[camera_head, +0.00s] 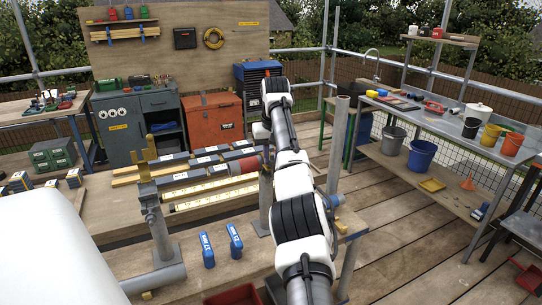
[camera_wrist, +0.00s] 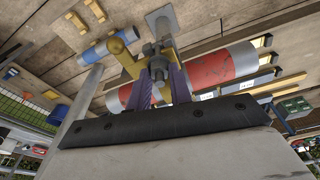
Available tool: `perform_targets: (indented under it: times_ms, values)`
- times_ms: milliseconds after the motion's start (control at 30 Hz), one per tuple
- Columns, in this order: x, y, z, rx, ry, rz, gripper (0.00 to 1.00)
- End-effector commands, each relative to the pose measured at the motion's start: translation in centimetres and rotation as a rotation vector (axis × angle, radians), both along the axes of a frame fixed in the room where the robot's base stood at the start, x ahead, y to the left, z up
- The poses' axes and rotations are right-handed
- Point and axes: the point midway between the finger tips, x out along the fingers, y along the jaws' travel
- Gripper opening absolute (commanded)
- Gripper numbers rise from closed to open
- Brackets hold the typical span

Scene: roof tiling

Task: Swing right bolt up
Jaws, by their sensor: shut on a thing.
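In the wrist view, the two purple fingers of my gripper (camera_wrist: 160,84) are closed around the grey right bolt (camera_wrist: 158,62), at the brass coupler (camera_wrist: 128,62). The fingers partly cover the bolt, so its exact tilt cannot be told. A red-and-grey tube (camera_wrist: 215,68) passes behind the fingertips, beside the coupler. In the head view, the red end of the tube (camera_head: 244,166) shows left of my arm. My arm hides the gripper, the bolt and the right coupler there. The left post's brass fork (camera_head: 145,166) stands open at the tube's far left.
Two blue bottle-like items (camera_head: 207,250) lie on the front of the bench. Yellow level-like bars (camera_head: 205,192) lie behind them. A grey upright pipe (camera_head: 338,145) stands close to the right of my arm. The plank floor (camera_head: 400,235) to the right is largely clear.

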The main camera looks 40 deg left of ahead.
Motion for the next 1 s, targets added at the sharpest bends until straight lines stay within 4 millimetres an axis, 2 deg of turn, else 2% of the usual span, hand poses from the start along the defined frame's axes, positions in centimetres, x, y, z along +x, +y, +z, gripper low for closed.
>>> perform_targets:
  times_ms: [200, 233, 300, 667, 833, 1000]
  values:
    - [0.0, -0.1, 0.0, -0.004, 0.0, 0.0, 0.0]
    - [0.0, -0.1, 0.0, -0.004, 0.0, 0.0, 0.23]
    - [0.0, -0.1, 0.0, -0.003, 0.001, 0.0, 0.32]
    - [0.0, -0.1, 0.5, -0.001, 0.0, 0.0, 0.32]
    - [-0.3, -0.4, 3.1, 0.001, -0.002, 0.0, 0.32]
    - [-0.7, -0.9, 7.5, 0.0, -0.002, 0.001, 0.32]
